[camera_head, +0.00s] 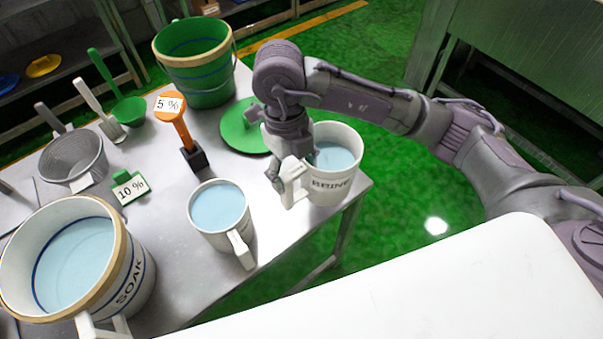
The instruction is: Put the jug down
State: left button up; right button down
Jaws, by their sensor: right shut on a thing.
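A white jug marked "BRINE" (335,189), full of pale blue liquid, is upright at the table's right corner. My right gripper (284,178) comes down from above on the jug's left and is shut on its handle. I cannot tell whether the jug's base touches the table or hangs just above it. A second white jug (226,236) with blue liquid stands to the left on the metal table (180,290). My left gripper is not in view.
A large "SOAK" tub (138,283) stands front left. A green bucket (203,83), green disc (243,130), "5 %" orange-handled tool (180,123), "10 %" tag (130,189) and grey strainer (72,162) are also on the table. The table's right edge drops to green floor.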

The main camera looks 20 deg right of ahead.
jog(key=w+a+f+p, duration=0.3)
jog(key=w+a+f, duration=0.1)
jog(key=w+f, duration=0.4)
jog(key=shift+w+f+p, duration=0.2)
jog(key=shift+f+p, duration=0.15)
jog(key=shift+f, duration=0.3)
jog(key=shift+c, duration=0.5)
grip_release()
jog(key=shift+s+f, duration=0.1)
jog(key=shift+f, duration=0.05)
notch_tip(320, 180, up, 12)
jog(key=w+b, duration=0.1)
jog(key=b, duration=0.3)
jog(key=shift+w+a, duration=0.2)
jog(key=shift+w, duration=0.1)
